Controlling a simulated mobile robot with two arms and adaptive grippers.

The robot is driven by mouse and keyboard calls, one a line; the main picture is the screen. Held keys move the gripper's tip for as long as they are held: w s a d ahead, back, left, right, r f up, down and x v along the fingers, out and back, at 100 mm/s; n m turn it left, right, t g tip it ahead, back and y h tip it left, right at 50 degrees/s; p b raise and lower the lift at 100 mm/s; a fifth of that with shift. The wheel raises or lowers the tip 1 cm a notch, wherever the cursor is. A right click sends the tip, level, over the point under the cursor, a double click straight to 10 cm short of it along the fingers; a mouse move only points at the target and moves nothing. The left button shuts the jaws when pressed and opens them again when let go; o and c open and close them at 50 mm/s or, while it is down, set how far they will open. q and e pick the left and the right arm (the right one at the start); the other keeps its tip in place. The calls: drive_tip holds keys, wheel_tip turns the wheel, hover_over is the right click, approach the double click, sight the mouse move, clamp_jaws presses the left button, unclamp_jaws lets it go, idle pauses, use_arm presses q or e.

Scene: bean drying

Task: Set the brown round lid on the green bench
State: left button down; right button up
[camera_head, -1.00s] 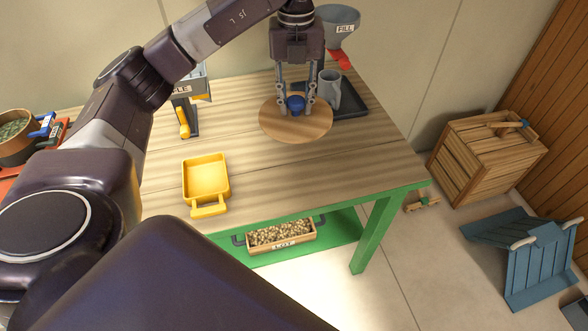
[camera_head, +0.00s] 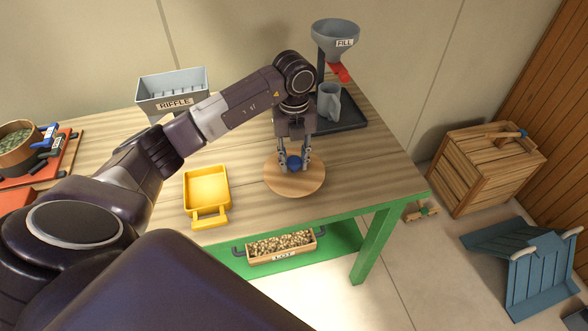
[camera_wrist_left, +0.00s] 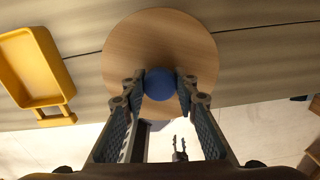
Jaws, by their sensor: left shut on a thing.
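The brown round lid (camera_head: 296,185) is a flat wooden disc with a blue knob (camera_head: 294,163) at its middle. My left gripper (camera_head: 294,162) comes down from above and is shut on the blue knob. In the left wrist view the lid (camera_wrist_left: 190,45) spreads beyond the fingers, with the knob (camera_wrist_left: 159,84) between the fingertips. The lid is over the front right part of the green bench's wooden top (camera_head: 370,180). I cannot tell whether it touches the top. The bench has green legs (camera_head: 376,240) and a green lower shelf. My right gripper is not seen in the head view.
A yellow scoop tray (camera_head: 207,188) lies left of the lid. A grey funnel stand (camera_head: 335,40) with a grey jug (camera_head: 329,102) on a dark tray is behind it. A riffle box (camera_head: 172,90) stands at the back left. A bean trough (camera_head: 281,245) sits on the lower shelf.

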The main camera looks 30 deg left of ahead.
sight(294, 172)
use_arm(q)
wheel_tip(294, 172, down, 4)
drive_tip(key=shift+f+p, duration=0.1)
drive_tip(key=shift+p, duration=0.35)
drive_tip(key=shift+f, duration=0.15)
drive_tip(key=shift+f, duration=0.2)
drive_tip(key=c, duration=1.5)
unclamp_jaws()
drive_tip(key=shift+r, duration=0.1)
